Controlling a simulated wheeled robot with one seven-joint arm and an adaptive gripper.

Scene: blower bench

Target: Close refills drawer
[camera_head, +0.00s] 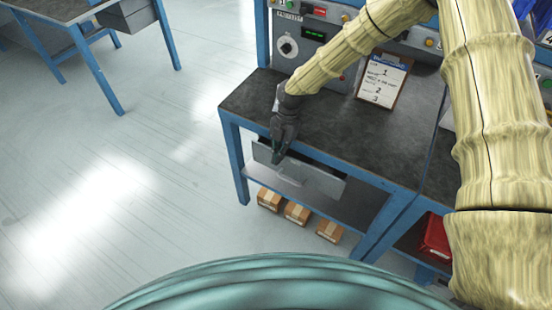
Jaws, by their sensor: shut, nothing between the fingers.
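The grey drawer (318,184) hangs under the front edge of the dark-topped bench (330,138), near its left end. A pale handle shows on its front. The drawer appears to stand out somewhat past the bench edge; how far is hard to tell from this steep angle. No label that I can read marks it as the refills drawer. My gripper (277,158) is shut and empty, pointing down at the left part of the drawer. It hides part of the drawer there, and I cannot tell whether it touches it.
A clipboard (384,80) with a written sheet lies on the bench, near a control panel (300,42) with a dial. Several cardboard boxes (296,212) sit below the bench. A red bin (436,238) is at right. Another blue-legged table (60,12) stands far left. The floor between is clear.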

